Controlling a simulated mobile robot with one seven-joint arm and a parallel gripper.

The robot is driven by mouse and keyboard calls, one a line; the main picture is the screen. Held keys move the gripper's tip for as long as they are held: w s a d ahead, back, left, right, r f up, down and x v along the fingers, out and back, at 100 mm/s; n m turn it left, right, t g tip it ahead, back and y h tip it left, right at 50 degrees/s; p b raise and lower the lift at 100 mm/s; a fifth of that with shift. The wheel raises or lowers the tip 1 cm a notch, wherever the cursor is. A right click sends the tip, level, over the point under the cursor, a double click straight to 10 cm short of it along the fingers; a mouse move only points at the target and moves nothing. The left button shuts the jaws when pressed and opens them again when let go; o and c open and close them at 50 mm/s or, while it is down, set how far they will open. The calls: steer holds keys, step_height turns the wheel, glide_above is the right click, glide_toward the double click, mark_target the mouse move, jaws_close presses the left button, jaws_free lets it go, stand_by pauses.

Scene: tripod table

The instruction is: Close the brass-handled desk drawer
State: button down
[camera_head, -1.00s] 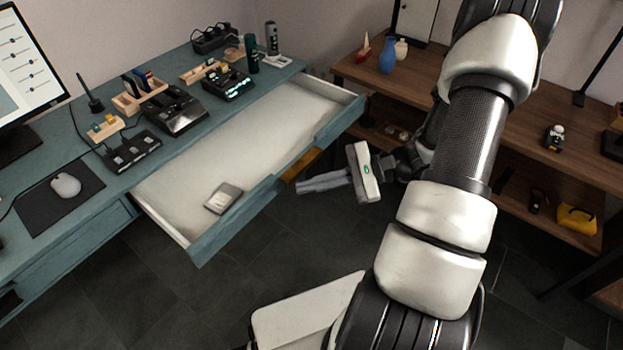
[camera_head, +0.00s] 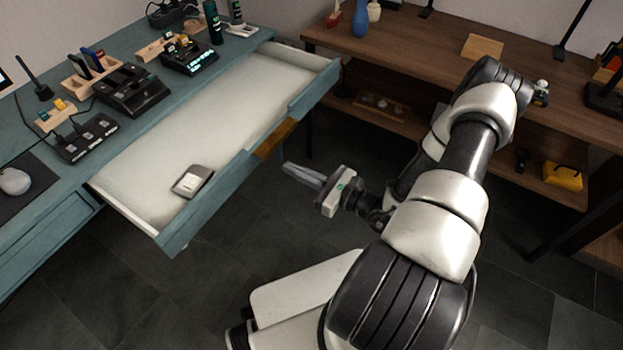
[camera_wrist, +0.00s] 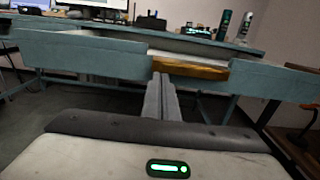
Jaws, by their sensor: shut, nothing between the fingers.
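The teal desk drawer (camera_head: 222,196) is pulled far out from the desk, with a pale inside and a small grey box-like device (camera_head: 192,181) lying in it. Its brass handle (camera_head: 276,140) is on the middle of the drawer front; it also shows in the wrist view (camera_wrist: 190,68). My gripper (camera_head: 287,168) is shut and empty, just outside the drawer front, with its fingers pointing toward it near the handle. In the wrist view the closed fingers (camera_wrist: 160,82) reach up toward the handle's left part; I cannot tell whether they touch it.
The teal desk top (camera_head: 142,118) carries chargers, wooden holders and a mouse (camera_head: 14,181). A brown wooden shelf (camera_head: 420,65) stands at the right, with a blue vase (camera_head: 360,20) and a yellow item (camera_head: 562,177). The dark floor (camera_head: 215,290) in front of the drawer is clear.

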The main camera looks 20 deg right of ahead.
mark_target(267, 157)
steer(key=shift+b+x, duration=0.45)
steer(key=shift+x, duration=2.3)
steer(key=shift+w+a, duration=0.1)
